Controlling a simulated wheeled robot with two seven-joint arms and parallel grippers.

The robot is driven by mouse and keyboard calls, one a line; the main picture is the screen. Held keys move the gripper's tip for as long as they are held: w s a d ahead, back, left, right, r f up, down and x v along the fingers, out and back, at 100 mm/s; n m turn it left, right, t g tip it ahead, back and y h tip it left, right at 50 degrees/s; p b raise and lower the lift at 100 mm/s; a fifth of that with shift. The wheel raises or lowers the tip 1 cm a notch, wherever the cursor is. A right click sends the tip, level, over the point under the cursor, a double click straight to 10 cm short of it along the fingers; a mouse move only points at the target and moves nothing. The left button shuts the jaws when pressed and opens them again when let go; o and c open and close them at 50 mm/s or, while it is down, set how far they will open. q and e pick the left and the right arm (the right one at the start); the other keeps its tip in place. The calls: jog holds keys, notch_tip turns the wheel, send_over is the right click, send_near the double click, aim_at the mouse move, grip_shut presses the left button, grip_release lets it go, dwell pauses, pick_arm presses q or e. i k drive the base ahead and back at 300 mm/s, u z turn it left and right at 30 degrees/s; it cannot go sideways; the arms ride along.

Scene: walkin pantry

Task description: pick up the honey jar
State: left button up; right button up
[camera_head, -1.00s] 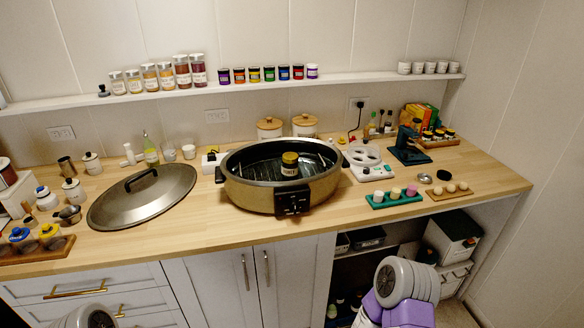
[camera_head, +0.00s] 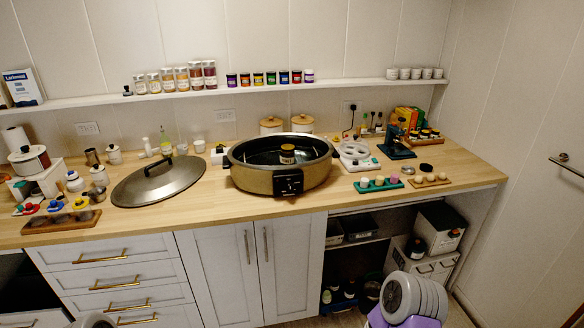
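A small jar (camera_head: 287,153) with a dark lid and a yellowish band stands upright inside the round black-lined electric pan (camera_head: 262,180) on the wooden counter. Its label is too small to read, so I cannot confirm that it is the honey jar. Other small jars with coloured lids (camera_head: 271,78) stand in a row on the wall shelf. Only parts of my arms show at the bottom edge, grey and purple at the right and grey at the left. Neither gripper shows.
A large metal lid (camera_head: 158,181) lies left of the pan. A white appliance (camera_head: 356,156), a green tray (camera_head: 378,186) and a microscope-like blue device (camera_head: 397,142) stand to its right. Cabinets and an open bay are below.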

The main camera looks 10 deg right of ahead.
aim_at(287, 153)
jog(key=z, duration=0.35)
jog(key=i, duration=1.25)
jog(key=u, duration=0.7)
